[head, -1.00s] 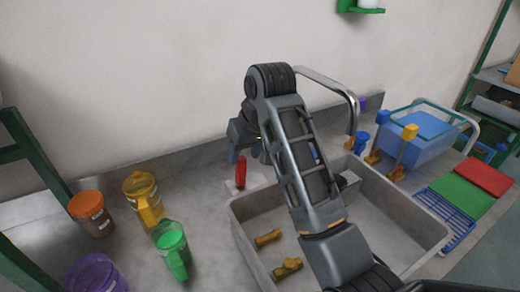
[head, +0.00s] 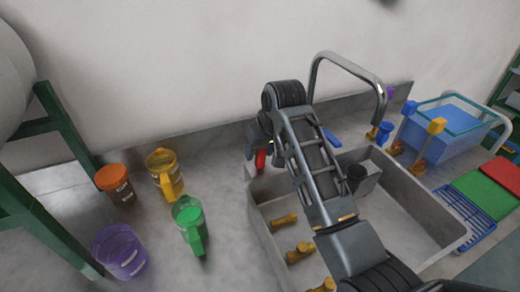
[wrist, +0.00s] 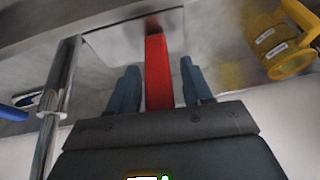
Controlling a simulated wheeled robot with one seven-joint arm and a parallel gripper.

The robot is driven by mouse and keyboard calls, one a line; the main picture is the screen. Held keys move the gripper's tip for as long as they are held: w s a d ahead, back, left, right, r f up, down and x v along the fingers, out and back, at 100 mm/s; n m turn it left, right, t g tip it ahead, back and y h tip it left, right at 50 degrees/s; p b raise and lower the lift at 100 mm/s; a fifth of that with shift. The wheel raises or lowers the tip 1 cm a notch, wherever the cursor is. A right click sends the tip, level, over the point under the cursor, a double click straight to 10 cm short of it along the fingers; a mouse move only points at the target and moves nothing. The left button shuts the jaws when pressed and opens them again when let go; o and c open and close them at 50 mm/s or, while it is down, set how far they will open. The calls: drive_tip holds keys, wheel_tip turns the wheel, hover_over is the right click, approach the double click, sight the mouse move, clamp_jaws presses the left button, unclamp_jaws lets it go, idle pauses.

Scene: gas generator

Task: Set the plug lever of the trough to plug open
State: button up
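The plug lever of the trough is the red upright bar (wrist: 159,75) in the wrist view, rising from a pale plate (wrist: 110,45). In the head view the red lever (head: 260,160) shows partly, at the back left corner of the grey trough (head: 262,222). My gripper (wrist: 160,85) is open, with one blue-grey finger on each side of the lever and narrow gaps to it. In the head view my gripper (head: 256,146) is at the lever, its fingers partly hidden by my arm.
A curved metal faucet (head: 345,64) rises behind the trough. Yellow (head: 165,178) and green (head: 190,224) jugs, an orange-lidded container (head: 115,182) and a purple one (head: 120,250) stand left. A blue basin (head: 440,135) stands right. My arm crosses the trough.

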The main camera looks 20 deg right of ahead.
clamp_jaws()
